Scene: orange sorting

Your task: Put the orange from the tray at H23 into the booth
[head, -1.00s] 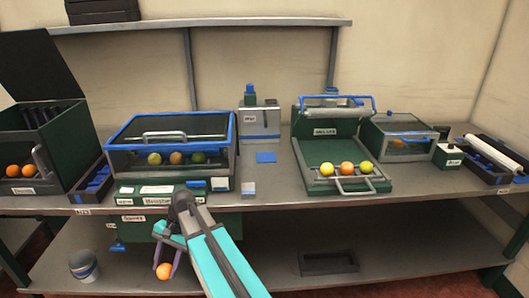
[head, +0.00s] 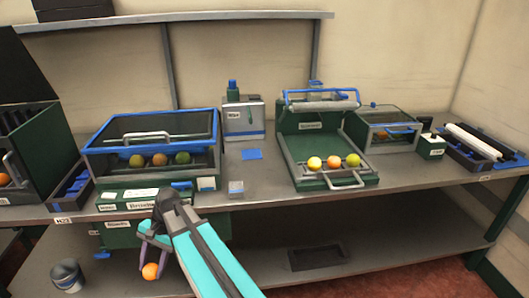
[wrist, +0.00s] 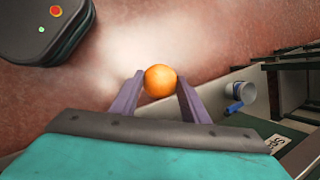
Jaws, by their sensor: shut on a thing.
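My gripper (head: 151,266) is shut on an orange (head: 150,271), low in front of the bench. In the wrist view the orange (wrist: 160,80) sits between the two purple fingertips, with floor behind it. The label H23 (head: 62,221) is on the bench's front edge at left, below a narrow dark tray with blue parts (head: 75,185); I see no orange in that tray. A blue-framed clear case (head: 150,118) has its lid shut over several fruits. A green unit (head: 310,122) stands open with fruits on its front tray. I cannot tell which is the booth.
A green bin (head: 45,150) with an open lid stands at far left. A smaller clear box (head: 388,130) and a roller tray (head: 480,150) are at right. A grey cup (head: 68,275) and a shallow dark tray (head: 316,257) are on the lower shelf. A dark round-cornered object (wrist: 45,25) is on the floor.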

